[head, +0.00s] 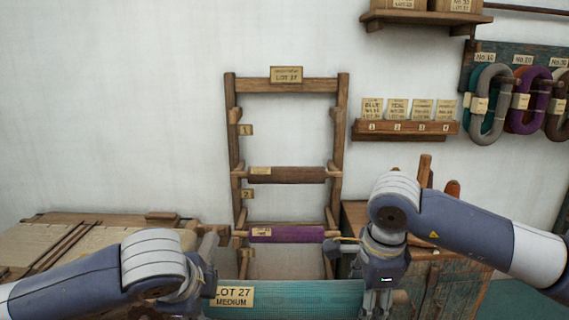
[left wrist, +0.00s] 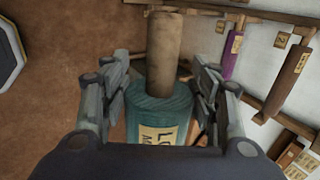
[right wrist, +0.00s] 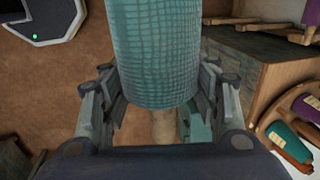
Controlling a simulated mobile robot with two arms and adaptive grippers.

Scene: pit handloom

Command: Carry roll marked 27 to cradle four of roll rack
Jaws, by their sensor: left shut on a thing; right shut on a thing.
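The teal roll (head: 290,298) lies level across the bottom of the head view, its tag (head: 233,296) reading LOT 27 MEDIUM. My left gripper (left wrist: 162,88) is shut on its left end, where a wooden core end (left wrist: 165,50) sticks out. My right gripper (right wrist: 162,85) is shut on its right end, with the wooden core end (right wrist: 163,128) showing below the cloth. The roll rack (head: 231,150) stands against the wall beyond the roll. Its marker 1 (head: 246,130) and marker 2 (head: 246,194) show. Lower markers and cradle four are not clearly seen; the roll hides the rack's lower part.
A brown roll (head: 290,175) and a purple roll (head: 290,235) rest in the rack. A wooden table (head: 60,222) stands left and a worn cabinet (head: 440,280) right. A card shelf (head: 405,137) and hanging yarn hanks (head: 490,105) are on the wall.

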